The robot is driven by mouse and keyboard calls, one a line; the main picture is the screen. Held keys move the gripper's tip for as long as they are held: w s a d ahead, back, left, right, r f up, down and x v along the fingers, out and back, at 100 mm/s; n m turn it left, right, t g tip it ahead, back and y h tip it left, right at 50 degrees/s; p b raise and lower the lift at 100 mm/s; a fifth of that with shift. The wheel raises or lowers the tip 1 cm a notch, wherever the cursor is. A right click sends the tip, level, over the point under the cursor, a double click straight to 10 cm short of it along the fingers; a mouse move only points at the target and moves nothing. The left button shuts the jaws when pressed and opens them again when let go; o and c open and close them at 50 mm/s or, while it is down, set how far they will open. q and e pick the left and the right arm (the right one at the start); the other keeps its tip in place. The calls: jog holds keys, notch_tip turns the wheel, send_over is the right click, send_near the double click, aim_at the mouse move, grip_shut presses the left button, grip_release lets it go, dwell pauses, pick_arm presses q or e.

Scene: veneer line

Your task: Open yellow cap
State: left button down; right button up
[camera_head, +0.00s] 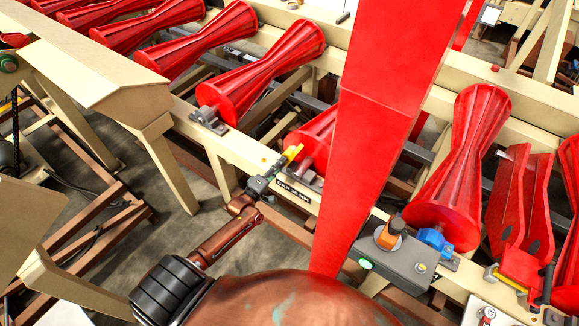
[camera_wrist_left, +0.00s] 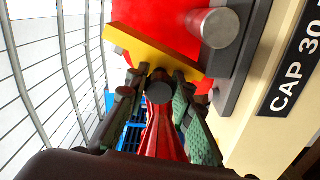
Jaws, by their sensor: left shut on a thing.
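The yellow cap (camera_head: 292,154) shows as a small yellow bar beside the end of a red roller, on the cream rail. In the left wrist view the yellow cap (camera_wrist_left: 158,52) is a slanted flat bar in front of a red surface, near a grey round shaft end. My left gripper (camera_head: 271,175) reaches up to it from the lower left. In the left wrist view the left gripper's fingertips (camera_wrist_left: 165,78) are shut on the lower edge of the yellow cap. The fingers hide part of that edge. My right gripper is not in view.
A black label (camera_wrist_left: 295,62) reading "CAP 30" is on the cream rail (camera_head: 225,150) beside the cap. A wide red post (camera_head: 385,110) rises just right of the gripper. A grey control box (camera_head: 400,265) stands farther right. Red rollers (camera_head: 270,70) line the back.

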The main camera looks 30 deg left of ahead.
pick_arm(q)
jog(key=shift+a+r+n, duration=0.1)
jog(key=shift+a+n, duration=0.4)
jog(key=shift+n, duration=0.1)
jog(key=shift+a+n+b, duration=0.15)
jog(key=shift+n+b, duration=0.15)
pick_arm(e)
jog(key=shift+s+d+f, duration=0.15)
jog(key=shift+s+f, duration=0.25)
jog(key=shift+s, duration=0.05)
pick_arm(q)
jog(key=shift+a, duration=0.1)
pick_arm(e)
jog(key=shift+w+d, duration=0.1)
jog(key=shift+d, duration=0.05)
pick_arm(q)
jog(key=c, duration=1.7)
grip_release()
jog(key=shift+o, duration=0.2)
jog(key=shift+f, duration=0.2)
